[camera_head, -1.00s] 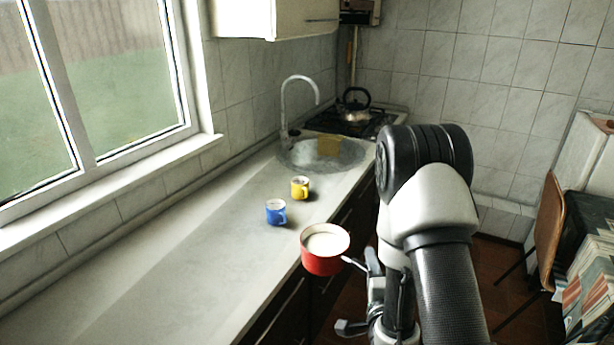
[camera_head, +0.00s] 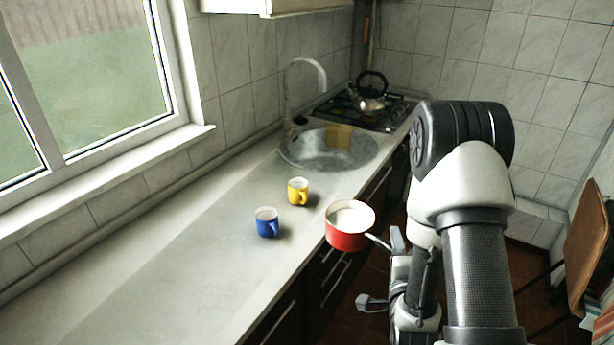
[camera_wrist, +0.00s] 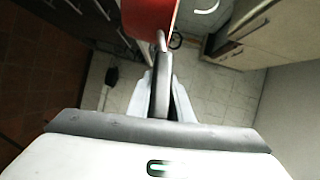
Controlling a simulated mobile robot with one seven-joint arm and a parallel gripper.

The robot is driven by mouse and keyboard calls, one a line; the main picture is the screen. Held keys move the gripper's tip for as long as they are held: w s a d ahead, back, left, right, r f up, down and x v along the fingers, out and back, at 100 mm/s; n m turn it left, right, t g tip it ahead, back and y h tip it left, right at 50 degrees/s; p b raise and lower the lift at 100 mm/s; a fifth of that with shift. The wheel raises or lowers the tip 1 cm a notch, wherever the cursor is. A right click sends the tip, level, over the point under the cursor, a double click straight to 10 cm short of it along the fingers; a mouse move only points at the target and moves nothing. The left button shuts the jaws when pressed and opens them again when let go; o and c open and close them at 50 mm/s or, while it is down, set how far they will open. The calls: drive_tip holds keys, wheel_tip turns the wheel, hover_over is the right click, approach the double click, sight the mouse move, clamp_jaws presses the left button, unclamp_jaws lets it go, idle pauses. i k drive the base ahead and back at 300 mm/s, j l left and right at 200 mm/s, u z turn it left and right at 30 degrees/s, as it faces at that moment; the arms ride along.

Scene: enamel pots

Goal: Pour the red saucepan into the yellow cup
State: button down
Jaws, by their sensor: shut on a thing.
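The red saucepan (camera_head: 348,234) has a white inside and is held about level beside the counter's front edge. It holds something pale, which I cannot make out clearly. My gripper (camera_head: 383,272) is shut on the saucepan's handle; the wrist view shows the handle between the fingers (camera_wrist: 161,98) and part of the red pan (camera_wrist: 150,16). The yellow cup (camera_head: 297,191) stands upright on the counter, to the left of and beyond the saucepan, clearly apart from it. The inside of the yellow cup is hard to see.
A blue cup (camera_head: 266,222) stands on the counter just nearer than the yellow cup. Behind them are the round sink (camera_head: 300,158) with its tap (camera_head: 288,95), and a kettle (camera_head: 369,98) on the stove. The near left counter (camera_head: 150,270) is clear.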

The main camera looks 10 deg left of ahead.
sight(297, 187)
drive_tip(key=i+l, duration=0.2)
drive_tip(key=i, duration=0.25)
drive_tip(key=i+l+z, duration=0.1)
drive_tip(key=i, duration=0.35)
